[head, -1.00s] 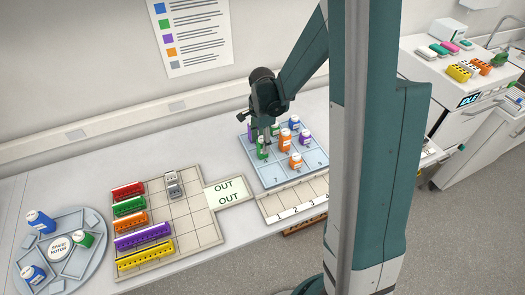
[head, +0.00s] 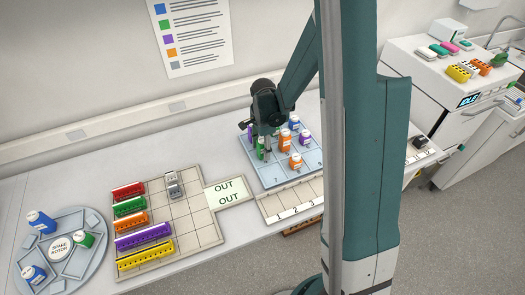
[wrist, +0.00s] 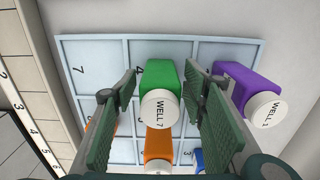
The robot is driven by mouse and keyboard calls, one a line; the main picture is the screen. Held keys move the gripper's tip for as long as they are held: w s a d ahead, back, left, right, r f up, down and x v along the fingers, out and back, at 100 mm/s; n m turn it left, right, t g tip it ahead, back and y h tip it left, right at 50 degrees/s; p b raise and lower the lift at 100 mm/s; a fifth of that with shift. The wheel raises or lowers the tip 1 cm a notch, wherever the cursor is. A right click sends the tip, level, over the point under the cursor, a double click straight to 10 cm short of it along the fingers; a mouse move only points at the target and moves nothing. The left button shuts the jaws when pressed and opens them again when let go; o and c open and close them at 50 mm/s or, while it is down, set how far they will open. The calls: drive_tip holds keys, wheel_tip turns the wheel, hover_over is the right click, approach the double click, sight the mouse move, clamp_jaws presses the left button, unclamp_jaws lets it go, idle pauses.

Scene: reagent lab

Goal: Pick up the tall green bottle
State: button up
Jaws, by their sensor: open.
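A green bottle with a white cap marked "WELL 7" (wrist: 160,85) stands on the pale blue grid tray, between the two fingers of my gripper (wrist: 163,112) in the wrist view. The fingers are open, with a gap on each side of the bottle. In the head view my gripper (head: 267,141) is over the left part of the tray, and the green bottle (head: 261,152) shows partly below it. A bit of green shows behind the gripper there; I cannot tell whether it is another bottle.
The blue tray (wrist: 82,52) also holds a purple bottle (wrist: 236,82), an orange bottle (wrist: 158,142) close beside the green one, and a blue bottle (wrist: 198,157) partly hidden. A beige rack with coloured strips (head: 205,228) and a round rotor plate (head: 85,263) lie to the left.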

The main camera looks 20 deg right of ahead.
drive_tip(key=shift+f, duration=0.9)
drive_tip(key=shift+c, duration=0.7)
drive_tip(key=c, duration=0.9)
